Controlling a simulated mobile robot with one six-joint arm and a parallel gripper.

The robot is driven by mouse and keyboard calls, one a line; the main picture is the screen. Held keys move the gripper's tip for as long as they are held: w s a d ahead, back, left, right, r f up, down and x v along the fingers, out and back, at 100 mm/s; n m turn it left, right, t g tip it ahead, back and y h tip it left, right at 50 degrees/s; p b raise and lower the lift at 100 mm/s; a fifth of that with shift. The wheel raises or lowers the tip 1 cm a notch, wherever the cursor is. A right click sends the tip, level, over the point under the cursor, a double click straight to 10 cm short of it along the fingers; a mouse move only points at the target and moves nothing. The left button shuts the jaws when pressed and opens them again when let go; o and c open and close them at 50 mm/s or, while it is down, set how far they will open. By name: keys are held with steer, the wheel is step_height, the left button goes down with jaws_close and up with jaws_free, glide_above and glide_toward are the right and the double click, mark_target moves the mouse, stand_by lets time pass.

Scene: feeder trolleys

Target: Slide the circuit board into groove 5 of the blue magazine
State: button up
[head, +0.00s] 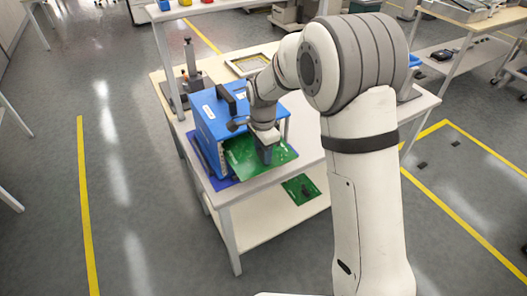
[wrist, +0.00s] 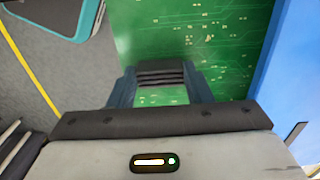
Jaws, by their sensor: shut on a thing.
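The blue magazine (head: 207,118) stands on the white trolley top in the head view, with a black handle on its top. The green circuit board (head: 240,160) is at the magazine's front side, roughly level. My gripper (head: 266,152) is shut on the board's near part. In the wrist view the board (wrist: 190,35) extends away from my gripper (wrist: 160,75), and a blue wall (wrist: 294,80) shows at the right. The arm and gripper hide part of the magazine's open side. I cannot tell which groove the board lines up with, or how deep it sits.
Another green board (head: 301,189) lies on the trolley's lower shelf. A grey post fixture (head: 190,62) stands behind the magazine, and a framed tray (head: 250,64) lies at the back. The trolley top (head: 309,140) is bare to the right of the board.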

steer(key=shift+r, duration=0.1)
steer(key=shift+w+a+p, duration=0.2)
steer(key=shift+w+a, duration=0.3)
steer(key=shift+w, duration=0.25)
steer(key=shift+w+a+p, duration=0.2)
steer(key=shift+w+a, duration=0.25)
steer(key=shift+w, duration=0.25)
steer(key=shift+f, duration=0.25)
steer(key=o, duration=1.4)
steer(key=shift+s+r, duration=0.1)
steer(key=shift+r, duration=0.05)
